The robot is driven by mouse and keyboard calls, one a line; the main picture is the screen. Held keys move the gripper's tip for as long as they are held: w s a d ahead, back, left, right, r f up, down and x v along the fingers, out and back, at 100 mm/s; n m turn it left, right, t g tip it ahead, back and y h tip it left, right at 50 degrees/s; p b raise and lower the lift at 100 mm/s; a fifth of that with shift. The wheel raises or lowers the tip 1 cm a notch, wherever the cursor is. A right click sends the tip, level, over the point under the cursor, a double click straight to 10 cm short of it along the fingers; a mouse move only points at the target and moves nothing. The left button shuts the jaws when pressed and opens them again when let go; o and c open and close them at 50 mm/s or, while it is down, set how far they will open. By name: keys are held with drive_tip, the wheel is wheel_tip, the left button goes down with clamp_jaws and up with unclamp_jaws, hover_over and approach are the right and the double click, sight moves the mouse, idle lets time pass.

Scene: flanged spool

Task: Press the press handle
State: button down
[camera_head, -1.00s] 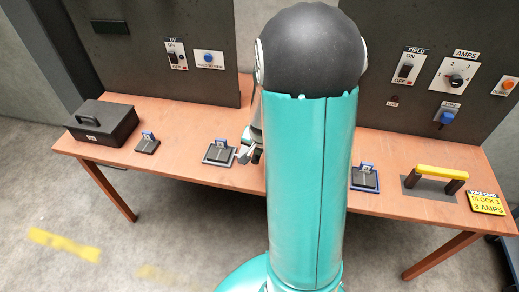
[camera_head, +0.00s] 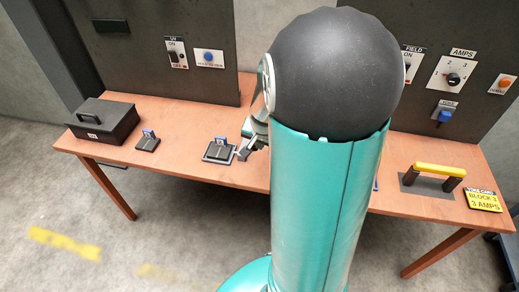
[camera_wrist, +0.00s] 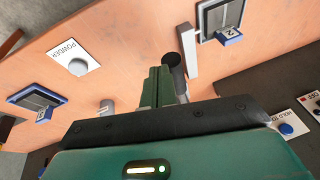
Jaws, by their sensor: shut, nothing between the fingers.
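A pale bar with a dark round grip (camera_wrist: 175,66) shows in the wrist view beside the block marked 2; it may be the press handle. A pale bar (camera_head: 245,150) also shows in the head view, right of the second block, partly behind my arm. My gripper (camera_wrist: 160,75) is shut and empty, its green fingertips close to the left of the dark grip. I cannot tell whether they touch. In the head view my arm hides the fingertips and the middle of the table.
Blocks with blue tags stand on the orange table (camera_head: 190,118), one marked 2 (camera_wrist: 218,18). A black box (camera_head: 103,122) is at the left. A yellow handle (camera_head: 440,171) and a yellow card (camera_head: 484,200) are at the right. Dark switch panels (camera_head: 150,45) stand behind.

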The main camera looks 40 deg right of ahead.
drive_tip(key=s+a+r, duration=0.4)
idle(0.3)
drive_tip(key=shift+s+r, duration=0.1)
drive_tip(key=shift+d, duration=0.1)
idle(0.4)
drive_tip(key=s+a+r+n+t+y, duration=0.1)
drive_tip(key=s+a+r+n, duration=0.2)
drive_tip(key=a+r+n, duration=0.3)
drive_tip(key=s+a+r+n+t+y, duration=0.1)
drive_tip(key=s+a+r+n, duration=0.3)
drive_tip(key=a+r, duration=0.4)
drive_tip(key=a+n, duration=0.1)
drive_tip(key=a, duration=0.4)
drive_tip(key=shift+s+a+r+n, duration=0.25)
drive_tip(key=shift+s+a+n, duration=0.05)
drive_tip(key=shift+a+n, duration=0.1)
